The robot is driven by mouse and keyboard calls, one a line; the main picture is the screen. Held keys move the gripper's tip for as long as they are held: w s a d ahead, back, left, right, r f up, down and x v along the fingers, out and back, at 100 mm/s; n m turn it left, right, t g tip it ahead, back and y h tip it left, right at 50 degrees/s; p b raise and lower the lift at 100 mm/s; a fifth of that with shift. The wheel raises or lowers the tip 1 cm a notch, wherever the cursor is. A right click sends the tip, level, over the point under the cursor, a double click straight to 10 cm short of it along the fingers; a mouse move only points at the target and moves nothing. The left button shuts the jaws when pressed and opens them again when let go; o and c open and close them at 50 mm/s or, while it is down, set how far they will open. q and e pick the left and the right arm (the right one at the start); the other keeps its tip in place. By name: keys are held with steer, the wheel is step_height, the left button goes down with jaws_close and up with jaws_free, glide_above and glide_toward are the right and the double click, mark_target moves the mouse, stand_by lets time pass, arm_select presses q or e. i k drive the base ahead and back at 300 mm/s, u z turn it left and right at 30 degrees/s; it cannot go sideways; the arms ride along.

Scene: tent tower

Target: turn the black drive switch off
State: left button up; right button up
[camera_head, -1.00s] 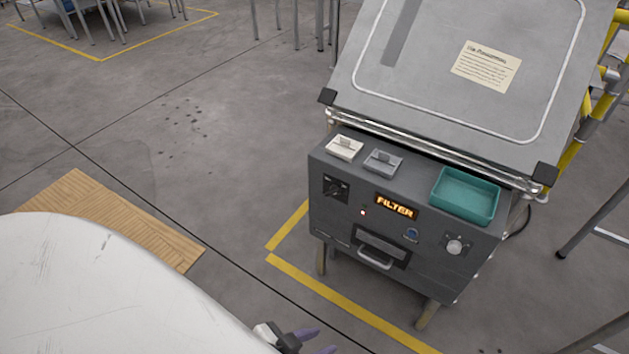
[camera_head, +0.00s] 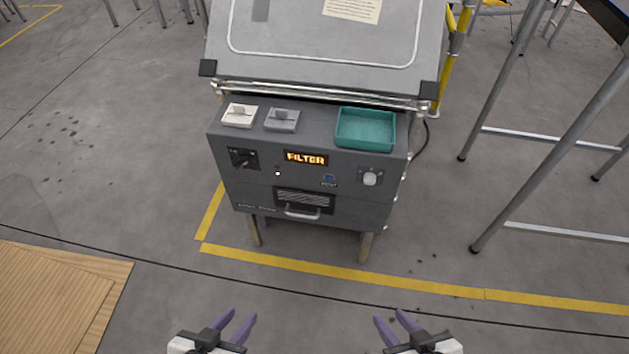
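The black drive switch (camera_head: 243,159) looks to be the dark rotary knob at the left of the grey machine's front panel; its setting is too small to read. The grey machine (camera_head: 228,193) has a lit orange display (camera_head: 306,158) reading FILTER. A round pale knob (camera_head: 370,178) is at the panel's right. My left gripper (camera_head: 234,327) is open and empty at the bottom of the view. My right gripper (camera_head: 391,330) is also open and empty there. Both are well short of the machine.
A white block (camera_head: 239,115), a grey block (camera_head: 282,120) and a teal tray (camera_head: 365,129) are on the machine's top. A drawer handle (camera_head: 302,212) is low on its front. Wooden boards (camera_head: 55,295) lie at left. Metal frame legs (camera_head: 560,130) stand at right. Floor before the machine is clear.

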mark_target(244, 160)
steer(key=u, duration=2.65)
steer(key=i, duration=1.8)
steer(key=z, duration=2.55)
